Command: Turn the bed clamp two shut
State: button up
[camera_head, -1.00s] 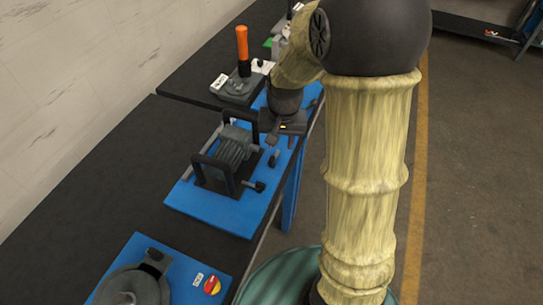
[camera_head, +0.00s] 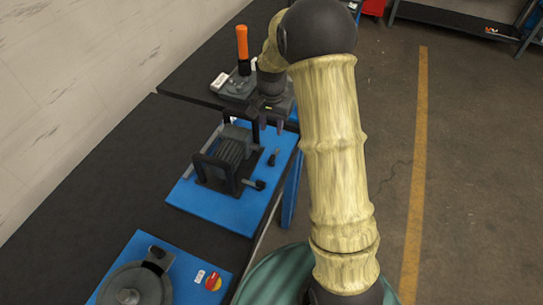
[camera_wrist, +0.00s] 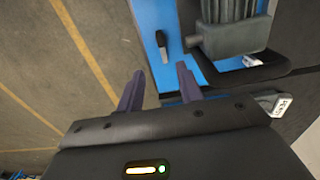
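The machine unit, a grey ribbed motor with black side handles (camera_head: 232,152), stands on a blue base plate (camera_head: 215,205). Two small dark clamp levers sit along the plate's right side: a far one (camera_head: 273,157) and a near one (camera_head: 256,184). No label shows which is clamp two. In the wrist view one lever (camera_wrist: 162,46) lies on the blue strip beside the motor (camera_wrist: 228,28), ahead of the fingers. My gripper (camera_head: 268,127) hangs over the far end of the plate, apart from the far lever. Its fingers (camera_wrist: 158,88) are spread with nothing between them.
A device with an orange upright handle (camera_head: 242,45) stands behind on the dark bench. A round grey device (camera_head: 133,285) and a red-yellow knob (camera_head: 213,281) are on another blue plate in front. Open floor (camera_head: 470,150) lies to the right. A black handle (camera_wrist: 240,75) is close to the fingers.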

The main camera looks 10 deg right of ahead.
aim_at(271, 158)
notch_tip(271, 158, down, 16)
jog(key=p, duration=0.3)
jog(key=shift+r, duration=0.2)
jog(key=shift+c, duration=0.3)
grip_shut()
